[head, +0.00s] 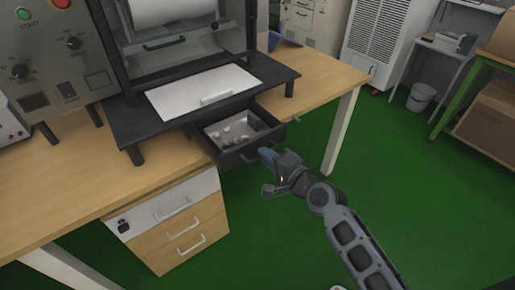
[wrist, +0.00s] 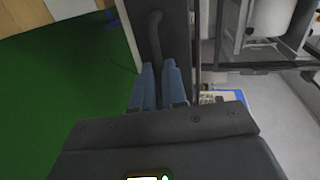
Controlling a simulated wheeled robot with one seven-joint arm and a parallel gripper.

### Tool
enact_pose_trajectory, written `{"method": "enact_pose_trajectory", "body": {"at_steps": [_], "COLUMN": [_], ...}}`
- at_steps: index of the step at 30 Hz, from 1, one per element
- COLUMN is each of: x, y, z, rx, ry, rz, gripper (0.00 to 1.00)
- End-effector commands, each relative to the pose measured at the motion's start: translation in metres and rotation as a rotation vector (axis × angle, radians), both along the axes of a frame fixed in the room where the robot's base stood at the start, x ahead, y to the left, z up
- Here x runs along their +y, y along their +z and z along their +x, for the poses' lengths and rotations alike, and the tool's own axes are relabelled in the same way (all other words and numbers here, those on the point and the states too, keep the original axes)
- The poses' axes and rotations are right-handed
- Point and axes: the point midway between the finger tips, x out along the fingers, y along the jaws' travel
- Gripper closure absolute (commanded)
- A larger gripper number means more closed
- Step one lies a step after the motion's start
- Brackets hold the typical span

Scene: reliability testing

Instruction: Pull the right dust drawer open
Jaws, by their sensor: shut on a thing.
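The right dust drawer (head: 235,152) is a dark box under the machine's black stand. It is pulled part way out, and pale lumps lie on its light inner tray (head: 243,128). My gripper (head: 264,157) is at the drawer's front. In the wrist view, its blue fingers (wrist: 159,85) are shut on the dark drawer handle (wrist: 153,30), against the drawer's dark front. Part of the handle is hidden between the fingers.
The black stand (head: 120,118) rests on a wooden table (head: 60,190). A drawer cabinet (head: 175,225) with light handles is under the table at the left. A table leg (head: 343,130) stands to the right of the drawer. Green floor (head: 420,190) is open on the right.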

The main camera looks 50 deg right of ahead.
Motion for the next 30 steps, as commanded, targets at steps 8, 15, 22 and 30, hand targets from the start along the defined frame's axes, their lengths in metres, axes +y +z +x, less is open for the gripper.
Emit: {"method": "enact_pose_trajectory", "body": {"at_steps": [8, 15, 22, 30], "x": [0.0038, 0.0038, 0.0036, 0.0035], "y": [-0.0009, -0.0008, -0.0006, -0.0002], "z": [-0.0122, -0.0122, -0.012, -0.0118], "rx": [0.002, 0.001, 0.001, 0.0], "ry": [0.001, 0.001, 0.0, 0.0], "rz": [0.0, 0.0, 0.0, 0.0], "gripper": [1.0, 1.0, 0.71, 0.62]}}
